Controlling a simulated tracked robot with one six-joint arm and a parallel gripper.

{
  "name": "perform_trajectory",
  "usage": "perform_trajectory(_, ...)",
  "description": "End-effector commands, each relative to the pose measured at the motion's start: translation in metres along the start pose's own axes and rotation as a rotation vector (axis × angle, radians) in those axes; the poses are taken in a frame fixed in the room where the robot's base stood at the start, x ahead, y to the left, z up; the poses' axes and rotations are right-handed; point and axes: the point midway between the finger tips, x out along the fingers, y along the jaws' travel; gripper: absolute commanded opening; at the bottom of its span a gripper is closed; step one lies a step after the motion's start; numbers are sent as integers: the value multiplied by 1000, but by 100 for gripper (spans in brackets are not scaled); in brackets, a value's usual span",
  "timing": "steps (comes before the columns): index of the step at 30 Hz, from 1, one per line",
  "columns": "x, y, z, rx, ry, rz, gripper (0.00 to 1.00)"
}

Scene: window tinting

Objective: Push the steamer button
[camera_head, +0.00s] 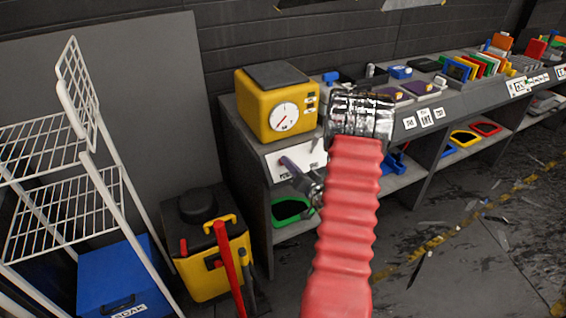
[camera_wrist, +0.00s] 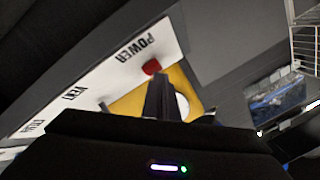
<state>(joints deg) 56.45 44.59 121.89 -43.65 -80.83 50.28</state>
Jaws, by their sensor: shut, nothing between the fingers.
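A yellow box with a round white dial (camera_head: 270,105) stands on the grey bench and may be the steamer. A white label panel (camera_head: 281,172) is on the bench front below it. In the wrist view this white panel (camera_wrist: 92,82) reads POWER and VENT, with a third label too blurred to read. A red button (camera_wrist: 152,67) sits by POWER and a small greyish knob (camera_wrist: 103,106) by VENT. I cannot tell which is the steamer button. My gripper (camera_head: 308,188) is shut and empty before the panel; its dark fingers (camera_wrist: 163,96) show just below the red button.
A yellow-and-black canister (camera_head: 213,262) stands on the floor left of the bench. A white wire rack (camera_head: 62,195) stands farther left, over a blue box (camera_head: 125,280). The grey bench (camera_head: 452,108) runs right with tools and coloured cards. Debris litters the floor at right.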

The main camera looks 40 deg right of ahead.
Motion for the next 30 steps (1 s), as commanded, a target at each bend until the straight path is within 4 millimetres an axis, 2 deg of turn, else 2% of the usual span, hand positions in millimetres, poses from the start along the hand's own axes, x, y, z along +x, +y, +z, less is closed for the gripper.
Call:
perform_trajectory(17, 5, 4, 4, 0, -1, 0, 0)
perform_trajectory(30, -1, 0, 0, 0, -1, 1, 0)
